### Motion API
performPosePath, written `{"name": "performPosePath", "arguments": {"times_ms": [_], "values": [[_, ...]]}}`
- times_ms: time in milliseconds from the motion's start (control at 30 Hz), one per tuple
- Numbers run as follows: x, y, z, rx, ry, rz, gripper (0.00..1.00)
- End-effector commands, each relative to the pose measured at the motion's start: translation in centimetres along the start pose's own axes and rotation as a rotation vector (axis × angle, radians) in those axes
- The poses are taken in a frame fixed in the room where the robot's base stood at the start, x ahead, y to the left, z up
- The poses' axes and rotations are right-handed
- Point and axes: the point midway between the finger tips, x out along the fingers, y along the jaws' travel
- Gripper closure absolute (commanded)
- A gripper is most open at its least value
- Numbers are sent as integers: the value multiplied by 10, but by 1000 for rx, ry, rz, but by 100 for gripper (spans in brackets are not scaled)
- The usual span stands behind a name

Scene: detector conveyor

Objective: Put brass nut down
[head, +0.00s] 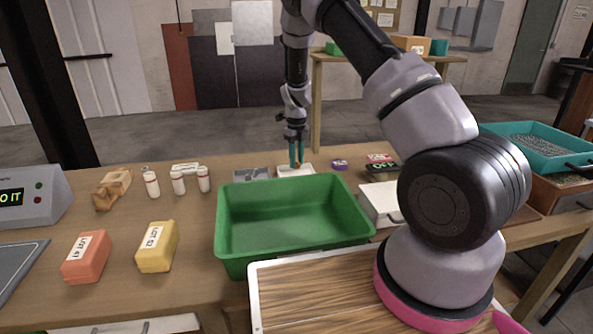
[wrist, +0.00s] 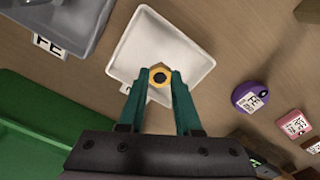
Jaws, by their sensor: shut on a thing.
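The brass nut (wrist: 159,76) is a small yellow hexagon with a dark hole, seen in the wrist view between the tips of my gripper's teal fingers. My gripper (wrist: 158,84) is shut on it, pointing down over a shallow white tray (wrist: 187,53). In the head view my gripper (head: 296,163) is at the white tray (head: 283,172), behind the green bin; the nut cannot be made out there. Whether the nut touches the tray floor I cannot tell.
The empty green bin (head: 225,222) stands in front of the tray. A grey tray (head: 241,175) lies to its left, and a purple round tin (head: 340,164) to its right. White bottles (head: 178,182) and orange and yellow blocks (head: 157,247) stand further left.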

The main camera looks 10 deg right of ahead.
Motion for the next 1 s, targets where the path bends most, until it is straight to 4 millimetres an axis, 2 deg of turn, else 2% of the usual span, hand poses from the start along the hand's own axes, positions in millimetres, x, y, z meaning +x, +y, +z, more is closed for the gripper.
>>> {"name": "performPosePath", "arguments": {"times_ms": [300,667,700,733,767,1000], "values": [[37,0,0,1,1,2,100],[41,0,0,-1,-1,0,100],[41,0,0,-1,-1,0,56],[40,0,0,-1,-1,0,44],[40,0,0,-1,-1,0,38],[40,0,0,-1,-1,1,38]]}}
